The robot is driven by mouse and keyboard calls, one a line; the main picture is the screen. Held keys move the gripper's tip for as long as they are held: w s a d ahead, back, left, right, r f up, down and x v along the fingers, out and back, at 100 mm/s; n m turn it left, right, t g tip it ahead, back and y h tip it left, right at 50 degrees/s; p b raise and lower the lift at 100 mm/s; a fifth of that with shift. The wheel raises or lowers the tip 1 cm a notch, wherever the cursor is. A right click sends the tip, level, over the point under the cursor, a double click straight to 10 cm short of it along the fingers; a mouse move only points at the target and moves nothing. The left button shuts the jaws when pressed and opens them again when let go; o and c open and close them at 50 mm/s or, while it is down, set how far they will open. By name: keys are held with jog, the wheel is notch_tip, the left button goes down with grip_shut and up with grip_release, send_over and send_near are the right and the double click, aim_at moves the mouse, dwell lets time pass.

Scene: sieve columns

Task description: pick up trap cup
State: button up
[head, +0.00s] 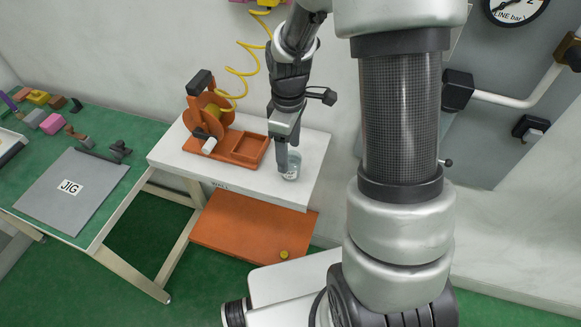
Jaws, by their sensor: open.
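The trap cup (291,174) looks like a small clear glass cup standing on the white table, right of the orange tray. My gripper (287,168) is open and pointing down at the cup. Its fingers overlap the cup in the head view, one finger in front of the cup's left side. I cannot tell whether the fingers touch the cup or how far down around it they reach. Part of the cup is hidden behind the finger.
An orange fixture (207,112) with a tray stands left of the cup on the white table (190,160). An orange lower shelf (235,236) holds a yellow knob (284,254). A green bench (100,222) with a grey JIG plate (60,207) is at left. A wall is behind.

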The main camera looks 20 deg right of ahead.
aim_at(291, 163)
jog(key=f, duration=0.5)
jog(key=shift+s+d+f, duration=0.15)
jog(key=shift+d, duration=0.15)
jog(key=c, duration=1)
